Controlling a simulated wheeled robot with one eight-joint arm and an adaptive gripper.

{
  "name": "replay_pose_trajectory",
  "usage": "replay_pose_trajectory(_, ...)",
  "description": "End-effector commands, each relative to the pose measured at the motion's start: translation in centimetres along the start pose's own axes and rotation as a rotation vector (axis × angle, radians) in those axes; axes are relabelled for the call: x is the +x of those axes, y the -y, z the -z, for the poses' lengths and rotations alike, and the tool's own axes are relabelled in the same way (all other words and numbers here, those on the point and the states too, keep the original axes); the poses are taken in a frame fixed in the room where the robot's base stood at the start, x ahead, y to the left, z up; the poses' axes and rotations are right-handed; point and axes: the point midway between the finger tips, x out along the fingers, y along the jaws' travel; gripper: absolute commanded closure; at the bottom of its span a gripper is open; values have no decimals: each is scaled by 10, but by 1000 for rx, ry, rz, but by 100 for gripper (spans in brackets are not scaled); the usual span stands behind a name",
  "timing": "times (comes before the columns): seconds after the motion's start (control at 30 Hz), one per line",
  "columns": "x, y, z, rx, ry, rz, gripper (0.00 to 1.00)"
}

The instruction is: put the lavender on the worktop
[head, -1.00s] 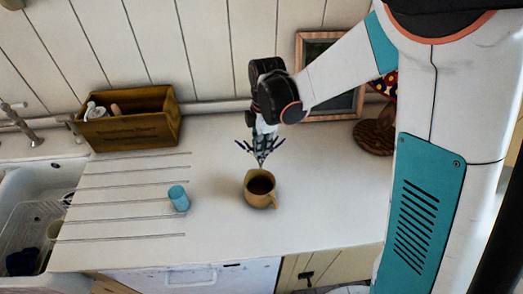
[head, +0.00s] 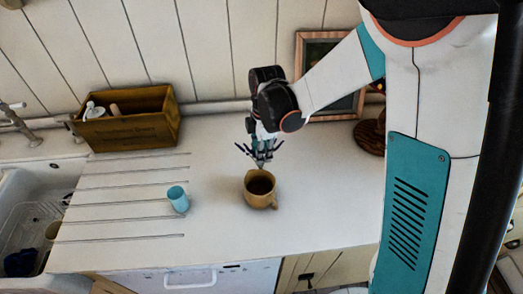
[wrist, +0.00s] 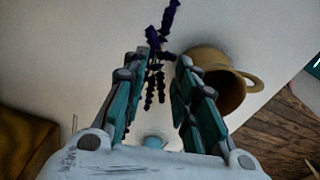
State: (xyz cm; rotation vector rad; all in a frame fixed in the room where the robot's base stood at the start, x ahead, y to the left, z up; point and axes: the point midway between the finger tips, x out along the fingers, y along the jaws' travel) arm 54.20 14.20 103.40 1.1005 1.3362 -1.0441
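The lavender (head: 262,158) is a small dark purple sprig with spread flower spikes. In the head view it hangs upright, stem end down, just behind the mug's rim. My gripper (head: 262,146) points down from above with its fingers around the sprig. In the wrist view the lavender (wrist: 157,76) lies between the two teal fingers of my gripper (wrist: 168,62), which look closed on it. I cannot tell whether its stem end touches the worktop (head: 220,170), a pale surface with grooves at left.
A light blue cup (head: 177,199) stands to the left. A wooden crate (head: 130,132) is at the back left, beside the sink (head: 50,188). A picture frame (head: 315,45) leans against the wall. Worktop right of the mug is clear.

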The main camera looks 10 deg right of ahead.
Motion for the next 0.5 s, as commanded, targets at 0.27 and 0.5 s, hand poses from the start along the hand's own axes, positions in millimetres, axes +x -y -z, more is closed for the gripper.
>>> replay_pose_trajectory(0.27,-35,0,0,0,0,0,74)
replay_pose_trajectory(0.5,-85,0,0,0,0,0,74)
